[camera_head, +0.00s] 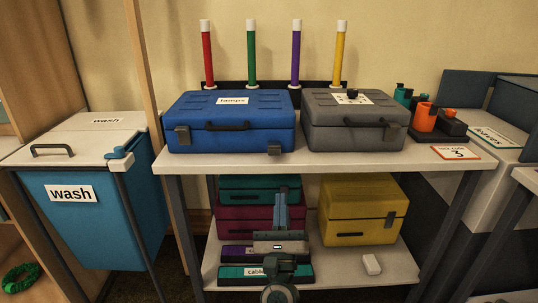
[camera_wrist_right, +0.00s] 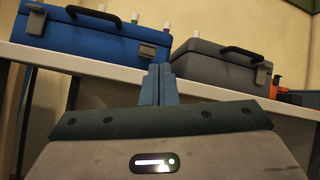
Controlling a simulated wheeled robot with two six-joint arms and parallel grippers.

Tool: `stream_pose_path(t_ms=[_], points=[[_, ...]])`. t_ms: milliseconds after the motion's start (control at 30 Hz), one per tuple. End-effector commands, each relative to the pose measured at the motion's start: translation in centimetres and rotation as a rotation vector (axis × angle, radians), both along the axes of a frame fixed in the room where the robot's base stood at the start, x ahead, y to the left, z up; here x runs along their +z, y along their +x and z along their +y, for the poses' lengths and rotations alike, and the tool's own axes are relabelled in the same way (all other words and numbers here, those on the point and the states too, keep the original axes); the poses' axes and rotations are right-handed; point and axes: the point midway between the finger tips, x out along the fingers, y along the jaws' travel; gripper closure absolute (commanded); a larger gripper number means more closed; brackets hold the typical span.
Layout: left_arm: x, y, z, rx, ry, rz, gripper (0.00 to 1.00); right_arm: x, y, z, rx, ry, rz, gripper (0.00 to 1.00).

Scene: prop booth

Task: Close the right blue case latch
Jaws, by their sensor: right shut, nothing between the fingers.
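The blue case (camera_head: 232,122), labelled lamps, stands with its lid down on the left of the white table. Its right latch (camera_head: 274,149) sits lower on the front than the left latch (camera_head: 183,135) and looks swung down. In the right wrist view the right latch (camera_wrist_right: 147,51) shows on the case front, just above and left of my fingertips. My right gripper (camera_head: 282,198) is below the tabletop's front edge, under that latch and apart from it. Its fingers (camera_wrist_right: 159,70) are shut with nothing between them. My left gripper is not in view.
A grey case (camera_head: 355,137) stands close right of the blue one. The table's front edge (camera_head: 330,163) lies above my right gripper. Coloured cases, including a yellow one (camera_head: 345,222), fill the lower shelf. A wash bin (camera_head: 70,225) stands at left. Orange cups (camera_head: 425,117) stand at right.

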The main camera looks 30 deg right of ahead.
Motion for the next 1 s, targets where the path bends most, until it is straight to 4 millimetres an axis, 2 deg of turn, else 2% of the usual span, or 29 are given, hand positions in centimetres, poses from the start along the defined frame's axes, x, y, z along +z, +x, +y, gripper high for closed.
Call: stream_pose_path(t_ms=[100,300,767,867,1000], points=[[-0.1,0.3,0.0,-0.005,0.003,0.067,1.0,-0.7,1.4,0.0,0.131,0.167,-0.019,1.0],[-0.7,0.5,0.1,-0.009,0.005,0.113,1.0,-1.9,2.3,0.0,0.226,0.297,-0.039,1.0],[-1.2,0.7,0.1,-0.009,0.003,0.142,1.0,-1.8,2.6,-0.1,0.231,0.303,-0.041,1.0],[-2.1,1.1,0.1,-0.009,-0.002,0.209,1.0,-1.4,3.0,-0.4,0.231,0.302,-0.041,1.0],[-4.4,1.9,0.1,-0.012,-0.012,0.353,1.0,-0.6,4.0,-1.0,0.231,0.3,-0.042,1.0]])
